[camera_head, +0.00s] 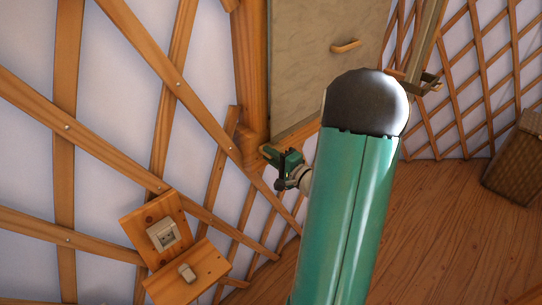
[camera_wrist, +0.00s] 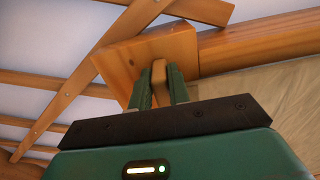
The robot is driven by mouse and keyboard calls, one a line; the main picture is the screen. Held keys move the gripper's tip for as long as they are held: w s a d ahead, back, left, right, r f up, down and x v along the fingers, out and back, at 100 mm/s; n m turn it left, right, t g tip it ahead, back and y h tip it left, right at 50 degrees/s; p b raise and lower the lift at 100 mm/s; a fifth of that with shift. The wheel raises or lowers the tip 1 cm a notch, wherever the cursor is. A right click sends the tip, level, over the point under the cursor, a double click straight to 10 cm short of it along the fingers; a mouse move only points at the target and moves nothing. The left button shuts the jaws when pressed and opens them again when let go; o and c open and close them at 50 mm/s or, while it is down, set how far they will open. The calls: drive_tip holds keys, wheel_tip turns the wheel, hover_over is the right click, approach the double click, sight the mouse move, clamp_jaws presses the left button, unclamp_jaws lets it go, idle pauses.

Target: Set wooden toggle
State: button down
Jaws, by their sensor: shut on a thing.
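The wooden toggle (camera_wrist: 159,72) is a small light-brown peg in front of a square wooden block (camera_wrist: 183,45) in the wrist view. My gripper (camera_wrist: 158,80) has its two green fingers on either side of the toggle, shut on it. The fingers hide part of its sides. In the head view my gripper (camera_head: 272,154) is at the lower left corner of the pale door panel (camera_head: 310,65), beside the wooden frame post. The toggle is too small there to tell its angle.
A wooden handle (camera_head: 346,46) is on the panel. Lattice slats cover the wall at left. A socket (camera_head: 162,235) and a switch (camera_head: 187,273) sit on wooden boards at lower left. A wicker basket (camera_head: 515,160) stands at far right. The plank floor (camera_head: 450,230) is clear.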

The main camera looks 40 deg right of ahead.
drive_tip(key=shift+d, duration=0.1)
idle(0.4)
drive_tip(key=c, duration=1.3)
unclamp_jaws()
drive_tip(key=shift+s, duration=0.1)
drive_tip(key=s, duration=1.3)
drive_tip(key=shift+s+d, duration=0.15)
drive_tip(key=shift+s, duration=0.2)
drive_tip(key=shift+w, duration=0.1)
